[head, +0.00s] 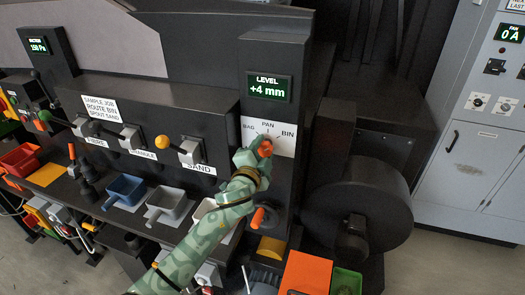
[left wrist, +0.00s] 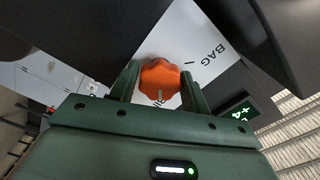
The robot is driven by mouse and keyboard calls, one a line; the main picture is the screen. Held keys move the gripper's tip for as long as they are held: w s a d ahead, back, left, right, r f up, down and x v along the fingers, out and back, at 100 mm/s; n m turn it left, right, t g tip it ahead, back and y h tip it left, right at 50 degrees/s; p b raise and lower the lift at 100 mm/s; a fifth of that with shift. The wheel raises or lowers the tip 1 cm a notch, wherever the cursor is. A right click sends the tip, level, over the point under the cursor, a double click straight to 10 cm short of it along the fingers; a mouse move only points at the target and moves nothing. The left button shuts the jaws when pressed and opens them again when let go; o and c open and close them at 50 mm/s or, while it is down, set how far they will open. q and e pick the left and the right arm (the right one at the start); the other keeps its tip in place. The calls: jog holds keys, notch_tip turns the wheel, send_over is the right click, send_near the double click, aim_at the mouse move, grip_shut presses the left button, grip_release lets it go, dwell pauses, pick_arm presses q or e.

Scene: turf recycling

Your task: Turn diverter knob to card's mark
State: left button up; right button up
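The orange diverter knob (head: 265,148) sits on a white dial plate (head: 283,147) marked BAG, PAN and BIN. The card (head: 101,108) on the dark panel reads ROUTE BIN and SPOUT SAND. My left gripper (head: 257,154) is at the knob and covers part of it. In the left wrist view the lobed knob (left wrist: 160,78) lies between the two fingers, which close against its sides. A pale line on the knob points toward the bottom of that view, by partly hidden letters; BAG stands at upper right. My right gripper is not in view.
A LEVEL display (head: 269,88) reads +4 mm above the dial. A big dark drum (head: 370,215) is at right, and an orange box (head: 306,273) is below.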

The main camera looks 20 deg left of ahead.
pick_arm(q)
jog(key=shift+o, duration=1.1)
jog(key=s+b, duration=0.1)
jog(key=s, duration=1.5)
jog(key=shift+s+a, duration=0.2)
